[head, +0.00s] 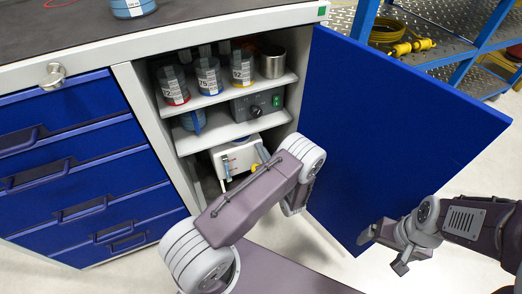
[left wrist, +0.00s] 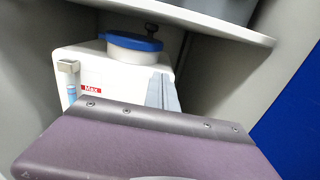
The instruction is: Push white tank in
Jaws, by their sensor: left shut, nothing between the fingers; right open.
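The white tank (head: 236,154) stands in the bottom of the open cabinet, below the lower shelf. Its front shows a level strip and a red mark. In the left wrist view the tank (left wrist: 115,75) has a blue cap and a red "Max" label. My left gripper (left wrist: 161,80) is shut and empty, its fingers over the right part of the tank's front. I cannot tell whether they touch it. In the head view my left forearm hides most of that hand and the tank's lower right. My right gripper (head: 383,252) is open and empty, in front of the cabinet door.
The blue door (head: 395,120) stands wide open on the right. The upper shelf (head: 225,93) holds labelled jars and a metal cup (head: 272,62). The lower shelf (head: 232,130) above the tank holds a grey device (head: 256,105). Blue drawers (head: 80,150) are at left.

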